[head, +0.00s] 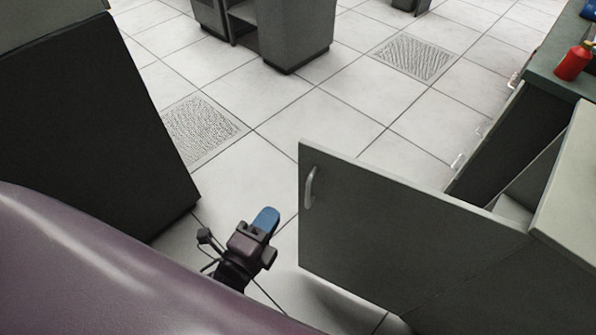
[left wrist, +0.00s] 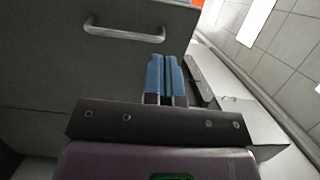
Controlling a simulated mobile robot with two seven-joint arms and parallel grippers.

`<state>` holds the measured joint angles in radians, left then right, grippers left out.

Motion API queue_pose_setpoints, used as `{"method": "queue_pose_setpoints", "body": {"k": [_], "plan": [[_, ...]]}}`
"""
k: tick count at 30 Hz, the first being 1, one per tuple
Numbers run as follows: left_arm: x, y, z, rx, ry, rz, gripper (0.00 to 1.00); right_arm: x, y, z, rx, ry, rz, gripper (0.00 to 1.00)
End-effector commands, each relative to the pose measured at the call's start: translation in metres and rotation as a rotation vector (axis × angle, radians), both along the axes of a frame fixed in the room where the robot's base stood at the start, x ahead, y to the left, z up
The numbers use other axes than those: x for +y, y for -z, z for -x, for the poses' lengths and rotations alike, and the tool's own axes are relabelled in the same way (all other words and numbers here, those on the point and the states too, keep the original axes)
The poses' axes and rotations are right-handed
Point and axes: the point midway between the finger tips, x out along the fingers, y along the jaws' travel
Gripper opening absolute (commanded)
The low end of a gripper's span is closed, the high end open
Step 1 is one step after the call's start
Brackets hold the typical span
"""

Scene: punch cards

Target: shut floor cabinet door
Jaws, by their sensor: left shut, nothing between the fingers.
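The floor cabinet door (head: 385,225) is a dark grey panel with a small metal handle (head: 309,187) near its free edge. My left gripper (head: 266,221), with blue fingers, is shut and empty, left of the door's free edge in the head view. In the left wrist view the blue fingertips (left wrist: 165,75) are together, in front of a grey panel (left wrist: 60,60) with a metal handle (left wrist: 124,36). I cannot tell whether they touch it. My right gripper is not in view.
A large dark cabinet (head: 95,125) stands at the left, and grey furniture (head: 290,35) stands at the back. The tiled floor (head: 330,115) between them is clear.

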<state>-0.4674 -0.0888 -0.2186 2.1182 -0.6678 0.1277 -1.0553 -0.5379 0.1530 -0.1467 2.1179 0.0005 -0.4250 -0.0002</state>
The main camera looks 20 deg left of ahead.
Motion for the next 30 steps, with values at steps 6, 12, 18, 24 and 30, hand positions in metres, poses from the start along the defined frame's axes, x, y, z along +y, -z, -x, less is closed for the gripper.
{"method": "queue_pose_setpoints", "body": {"k": [6, 12, 18, 24, 30], "plan": [[-0.003, 0.000, -0.032, -0.002, 0.001, 0.001, 0.00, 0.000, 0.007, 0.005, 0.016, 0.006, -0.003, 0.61], [-0.005, 0.000, -0.061, -0.002, 0.001, 0.002, 0.00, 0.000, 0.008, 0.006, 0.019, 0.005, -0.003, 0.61], [-0.006, 0.000, -0.089, 0.000, 0.000, 0.002, 0.00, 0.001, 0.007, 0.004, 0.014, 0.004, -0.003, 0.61], [-0.008, 0.001, -0.111, 0.001, 0.000, 0.003, 0.00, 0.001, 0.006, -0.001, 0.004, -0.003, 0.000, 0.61], [-0.009, 0.000, -0.121, 0.001, 0.000, 0.003, 0.00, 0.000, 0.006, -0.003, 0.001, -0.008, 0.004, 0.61]]}}
